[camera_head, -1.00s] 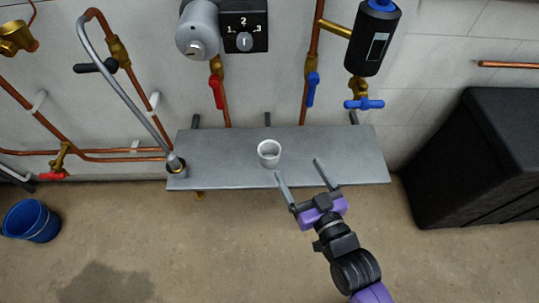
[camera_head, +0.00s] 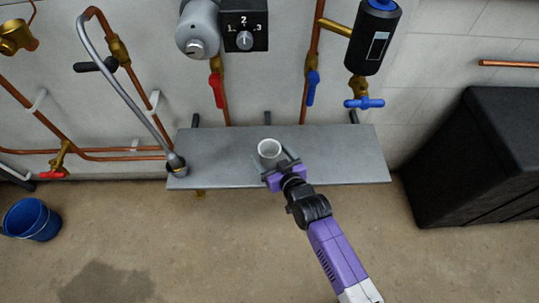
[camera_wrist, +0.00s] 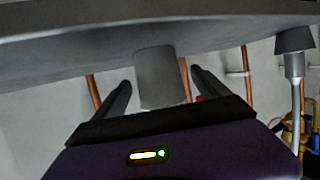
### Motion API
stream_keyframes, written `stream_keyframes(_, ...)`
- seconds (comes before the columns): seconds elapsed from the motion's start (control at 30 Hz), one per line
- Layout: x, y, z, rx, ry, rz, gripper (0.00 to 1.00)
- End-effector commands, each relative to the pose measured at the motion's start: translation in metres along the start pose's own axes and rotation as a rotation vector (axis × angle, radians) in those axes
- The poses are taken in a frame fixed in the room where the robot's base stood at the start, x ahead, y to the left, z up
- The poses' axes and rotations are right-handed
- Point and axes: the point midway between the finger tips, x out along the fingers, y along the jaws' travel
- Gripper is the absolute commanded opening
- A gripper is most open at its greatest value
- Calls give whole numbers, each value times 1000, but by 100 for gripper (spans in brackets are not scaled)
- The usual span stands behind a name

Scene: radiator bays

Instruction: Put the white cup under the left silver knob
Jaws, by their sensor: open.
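The white cup (camera_head: 269,148) stands upright on the grey metal shelf (camera_head: 220,165), near its middle. My gripper (camera_head: 272,157) is open, with its fingers at either side of the cup's lower front. In the wrist view, which is upside down, the cup (camera_wrist: 160,80) shows between the two spread fingers, with a gap on each side. On the wall above, a large silver-grey round knob or cap (camera_head: 198,40) is at left. A smaller silver dial knob (camera_head: 244,41) sits to its right on a black plate numbered 1 to 3.
A grey hose (camera_head: 125,90) ends in a fitting (camera_head: 176,165) at the shelf's left end. Red (camera_head: 216,90) and blue (camera_head: 312,88) valve levers hang above the shelf. A black box (camera_head: 470,160) stands right, a blue bucket (camera_head: 32,219) left. The shelf's right part is bare.

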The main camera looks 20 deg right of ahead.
Motion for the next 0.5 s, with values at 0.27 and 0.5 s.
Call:
stream_keyframes(0.27, 16, 1, 1, 0, 0, 1, 85)
stream_keyframes(0.5, 16, 1, 0, 1, 1, 1, 65)
